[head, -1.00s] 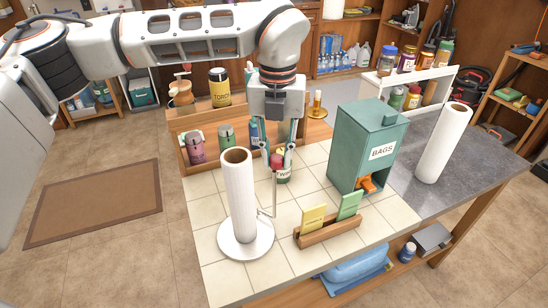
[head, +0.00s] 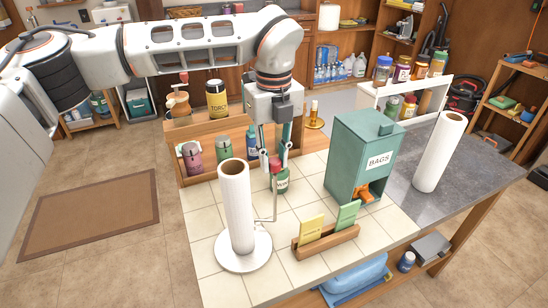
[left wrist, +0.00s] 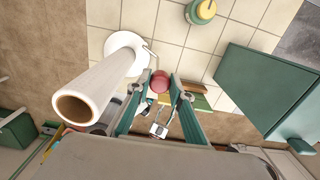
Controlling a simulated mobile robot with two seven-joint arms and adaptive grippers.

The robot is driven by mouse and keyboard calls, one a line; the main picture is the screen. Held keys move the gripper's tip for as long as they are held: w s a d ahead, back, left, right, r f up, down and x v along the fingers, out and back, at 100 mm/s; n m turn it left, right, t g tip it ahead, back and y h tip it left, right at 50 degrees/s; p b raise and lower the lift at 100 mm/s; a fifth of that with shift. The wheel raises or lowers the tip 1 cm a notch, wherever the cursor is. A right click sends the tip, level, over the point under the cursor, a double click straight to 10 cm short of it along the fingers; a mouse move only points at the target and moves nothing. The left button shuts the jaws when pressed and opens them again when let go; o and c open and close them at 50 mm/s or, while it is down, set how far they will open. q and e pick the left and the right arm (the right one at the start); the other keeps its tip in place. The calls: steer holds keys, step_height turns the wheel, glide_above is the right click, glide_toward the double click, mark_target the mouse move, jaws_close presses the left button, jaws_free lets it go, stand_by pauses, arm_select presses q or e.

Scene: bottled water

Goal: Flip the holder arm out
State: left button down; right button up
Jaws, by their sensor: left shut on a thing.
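The paper towel roll (head: 236,205) stands upright on a round white holder base (head: 244,263) on the tiled counter. A thin holder arm (head: 276,205) rises to its right, with a red knob (head: 275,166) at its top. My left gripper (head: 274,163) points down and is shut on the knob, apart from the roll. In the left wrist view the red knob (left wrist: 160,82) sits between my fingertips, and the roll (left wrist: 92,95) leans across the left. A green twine jar (head: 281,182) stands close behind the knob. My right gripper is not in view.
A green bags dispenser (head: 352,155) stands to the right, and a wooden seed-packet holder (head: 325,243) in front. A wooden rack (head: 187,126) with bottles stands behind. Another white roll (head: 438,152) is on the grey counter.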

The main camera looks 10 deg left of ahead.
arm_select(q)
steer(key=shift+r, duration=0.15)
steer(key=c, duration=1.8)
jaws_free()
step_height(320, 180, up, 12)
steer(key=shift+f, duration=0.1)
